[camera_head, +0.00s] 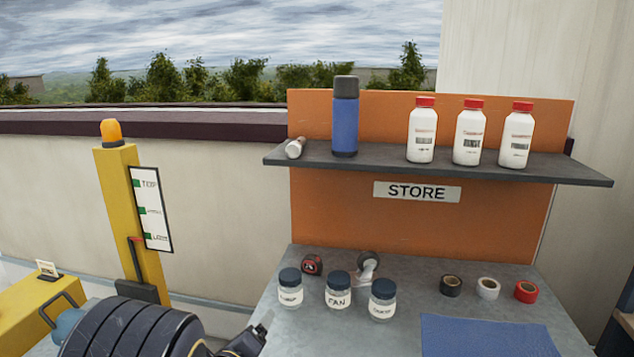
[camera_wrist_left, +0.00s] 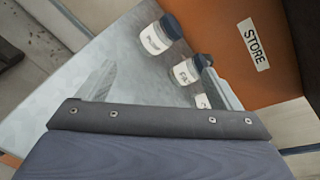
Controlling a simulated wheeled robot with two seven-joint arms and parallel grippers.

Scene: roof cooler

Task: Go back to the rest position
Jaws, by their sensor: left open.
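My left arm comes in low from the left in the head view, and its gripper (camera_head: 258,332) is at the left front edge of the grey table (camera_head: 400,275). In the left wrist view the two fingers of my left gripper (camera_wrist_left: 160,85) are spread apart with nothing between them. Labelled jars with dark lids stand beyond the fingers: the left jar (camera_head: 290,290), the FAN jar (camera_head: 338,292) and the right jar (camera_head: 382,300). They are apart from the gripper in the head view. My right gripper is not in view.
A dark shelf (camera_head: 575,174) holds a blue flask (camera_head: 345,125), white bottles (camera_head: 467,140) and a small cylinder (camera_head: 295,149). Tape rolls (camera_head: 488,288) and a blue mat (camera_head: 485,338) lie on the table's right. A yellow post (camera_head: 135,220) stands at left.

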